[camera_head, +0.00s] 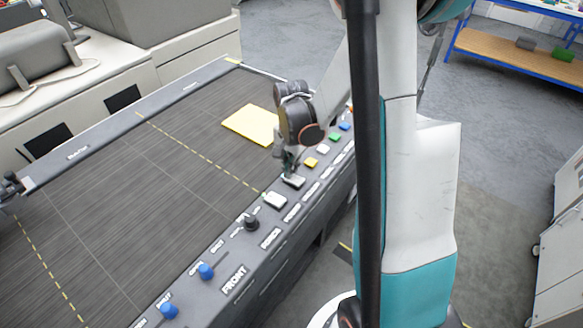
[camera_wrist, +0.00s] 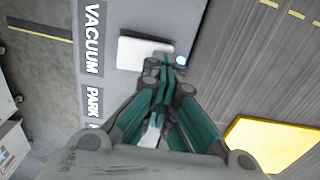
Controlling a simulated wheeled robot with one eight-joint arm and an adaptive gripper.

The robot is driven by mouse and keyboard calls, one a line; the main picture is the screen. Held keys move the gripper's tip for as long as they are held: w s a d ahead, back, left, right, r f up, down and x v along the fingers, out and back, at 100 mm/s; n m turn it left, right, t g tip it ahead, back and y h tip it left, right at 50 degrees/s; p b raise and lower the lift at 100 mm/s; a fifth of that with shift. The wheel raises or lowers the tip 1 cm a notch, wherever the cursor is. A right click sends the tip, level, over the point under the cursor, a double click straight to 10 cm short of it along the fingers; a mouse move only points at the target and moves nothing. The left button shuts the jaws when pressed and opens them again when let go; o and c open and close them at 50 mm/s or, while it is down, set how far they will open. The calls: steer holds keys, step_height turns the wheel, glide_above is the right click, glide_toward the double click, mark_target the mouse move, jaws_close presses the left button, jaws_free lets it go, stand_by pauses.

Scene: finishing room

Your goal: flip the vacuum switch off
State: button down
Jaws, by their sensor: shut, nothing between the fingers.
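The vacuum switch (camera_wrist: 145,52) is a white rectangular rocker on the grey panel, beside the VACUUM label (camera_wrist: 93,38) in the wrist view. It appears to be the white rocker (camera_head: 275,200) in the head view. A small lit bluish light (camera_wrist: 181,60) sits by its lower right corner. My gripper (camera_wrist: 165,64) is shut and empty, with its tips overlapping the lower right edge of the switch in the wrist view. In the head view my gripper (camera_head: 288,168) points down at the panel. I cannot tell whether the tips touch the switch.
A second white rocker (camera_head: 293,181) lies close by, beside the PARK label (camera_wrist: 92,103). Yellow (camera_head: 310,162), green (camera_head: 335,137) and blue buttons follow. A black knob (camera_head: 251,223) stands on the nearer side. A yellow sheet (camera_head: 252,124) lies on the dark bed.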

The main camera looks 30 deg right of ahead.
steer(key=shift+s+d+r, duration=0.25)
steer(key=shift+s+r, duration=0.05)
steer(key=shift+s, duration=0.4)
steer(key=shift+w+r+p, duration=0.15)
steer(key=shift+r+p, duration=0.4)
steer(key=shift+r, duration=0.05)
step_height(320, 180, up, 13)
steer(key=w+p, duration=0.1)
steer(key=p, duration=0.3)
steer(key=shift+w+a+f, duration=0.15)
steer(key=shift+w+a, duration=0.25)
